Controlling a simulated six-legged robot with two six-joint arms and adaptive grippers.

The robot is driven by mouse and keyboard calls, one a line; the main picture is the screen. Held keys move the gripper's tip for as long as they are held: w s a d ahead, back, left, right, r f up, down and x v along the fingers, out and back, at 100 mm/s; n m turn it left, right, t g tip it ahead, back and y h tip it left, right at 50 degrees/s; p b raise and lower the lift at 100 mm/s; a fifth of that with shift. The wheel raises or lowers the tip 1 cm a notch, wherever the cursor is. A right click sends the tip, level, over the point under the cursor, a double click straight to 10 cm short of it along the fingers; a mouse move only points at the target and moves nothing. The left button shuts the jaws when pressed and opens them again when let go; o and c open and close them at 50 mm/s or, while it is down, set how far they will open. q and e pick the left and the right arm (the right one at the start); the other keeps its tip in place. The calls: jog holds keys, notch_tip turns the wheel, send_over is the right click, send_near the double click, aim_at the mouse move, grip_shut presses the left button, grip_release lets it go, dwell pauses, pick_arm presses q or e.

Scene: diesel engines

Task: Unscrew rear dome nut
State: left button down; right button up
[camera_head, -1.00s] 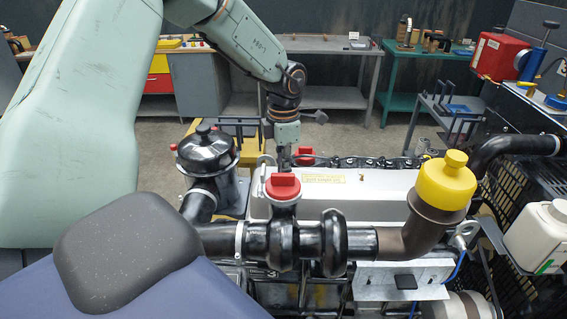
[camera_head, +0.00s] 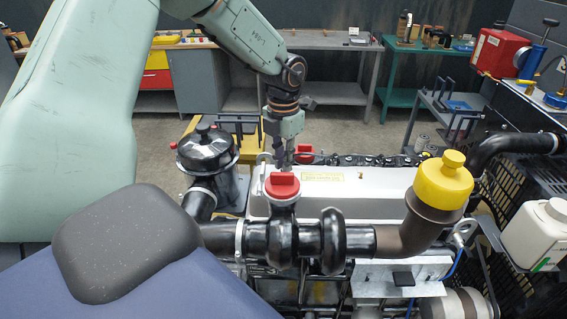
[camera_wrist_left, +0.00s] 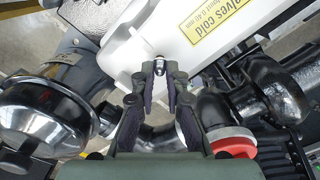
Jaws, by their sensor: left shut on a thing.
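My left gripper (camera_head: 285,164) points down at the left end of the white valve cover (camera_head: 337,194), behind a red cap (camera_head: 282,186). In the left wrist view its fingers (camera_wrist_left: 160,84) are closed around a small shiny dome nut (camera_wrist_left: 159,70) near the rounded end of the cover (camera_wrist_left: 147,45). I cannot tell whether the nut is still seated on the cover. The head view does not show the nut clearly. Another small brass-coloured nut (camera_head: 361,176) stands on the cover further right. My right gripper is not in view.
A black canister (camera_head: 207,150) stands left of the cover. A black pipe (camera_head: 375,240) with a yellow cap (camera_head: 444,180) runs in front. A second red cap (camera_head: 304,151) is just behind the gripper. Benches stand at the back.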

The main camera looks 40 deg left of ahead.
pick_arm(q)
jog(key=shift+r, duration=2.45)
